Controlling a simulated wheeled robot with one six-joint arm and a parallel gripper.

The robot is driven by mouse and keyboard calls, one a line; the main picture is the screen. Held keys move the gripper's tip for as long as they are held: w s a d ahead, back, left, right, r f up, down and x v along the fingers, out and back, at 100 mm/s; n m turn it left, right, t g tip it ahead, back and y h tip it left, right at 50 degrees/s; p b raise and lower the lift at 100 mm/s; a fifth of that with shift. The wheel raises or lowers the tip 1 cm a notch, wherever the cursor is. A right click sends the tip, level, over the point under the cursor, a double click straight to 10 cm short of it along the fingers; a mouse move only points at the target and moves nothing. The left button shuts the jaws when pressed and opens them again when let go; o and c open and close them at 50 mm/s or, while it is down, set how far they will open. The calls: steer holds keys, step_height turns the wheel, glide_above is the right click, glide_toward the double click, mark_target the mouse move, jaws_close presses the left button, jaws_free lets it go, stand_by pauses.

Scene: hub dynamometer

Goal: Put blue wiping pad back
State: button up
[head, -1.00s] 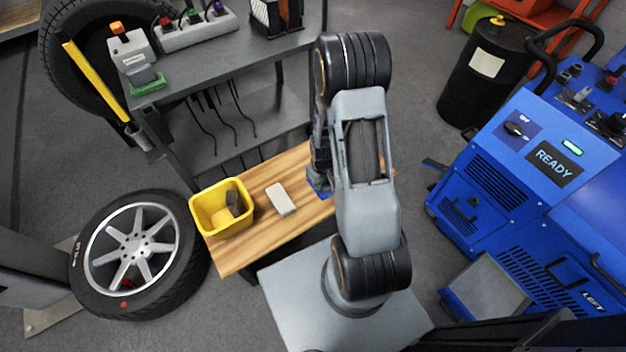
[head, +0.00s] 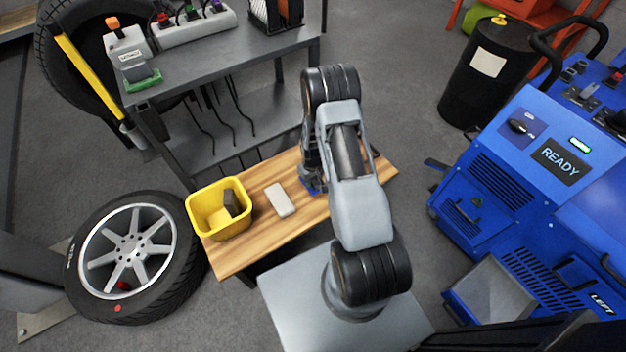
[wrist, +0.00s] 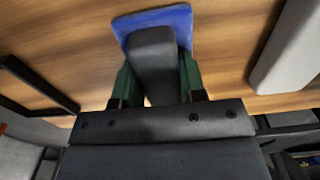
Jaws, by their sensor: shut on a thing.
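The blue wiping pad (wrist: 176,20) shows in the wrist view, a flat blue sheet under a dark grey grip block (wrist: 153,62). My gripper (wrist: 157,85) is shut on this block, one green-lined finger on each side. The pad is over or on the wooden bench top (wrist: 70,50); I cannot tell whether it touches the wood. In the head view only a bit of the blue pad (head: 308,187) shows beneath my arm, and the arm hides the fingertips there.
A white block (head: 281,199) lies on the bench left of my gripper. A yellow bin (head: 239,225) with a dark block and a yellow item inside stands at the bench's left end. A grey shelf table (head: 215,62) stands behind. A blue machine (head: 500,180) is at right.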

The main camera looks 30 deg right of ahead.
steer(key=shift+f, duration=0.2)
steer(key=shift+f, duration=0.15)
steer(key=o, duration=0.9)
steer(key=s+a+r+t+p, duration=0.1)
steer(key=s+a+r, duration=0.1)
steer(key=r, duration=1.2)
steer(key=s+a+r+p, duration=0.1)
steer(key=a+r+p, duration=0.1)
steer(key=r, duration=1.2)
steer(key=s+a+r, duration=0.1)
steer(key=s+r, duration=0.2)
steer(key=s, duration=0.1)
steer(key=s+a+r+m+t, duration=0.1)
steer(key=s+a+r, duration=0.1)
steer(key=s+r, duration=0.2)
steer(key=s+a+r+t, duration=0.1)
steer(key=s+a+r, duration=0.1)
steer(key=s+r, duration=0.2)
steer(key=shift+s, duration=0.3)
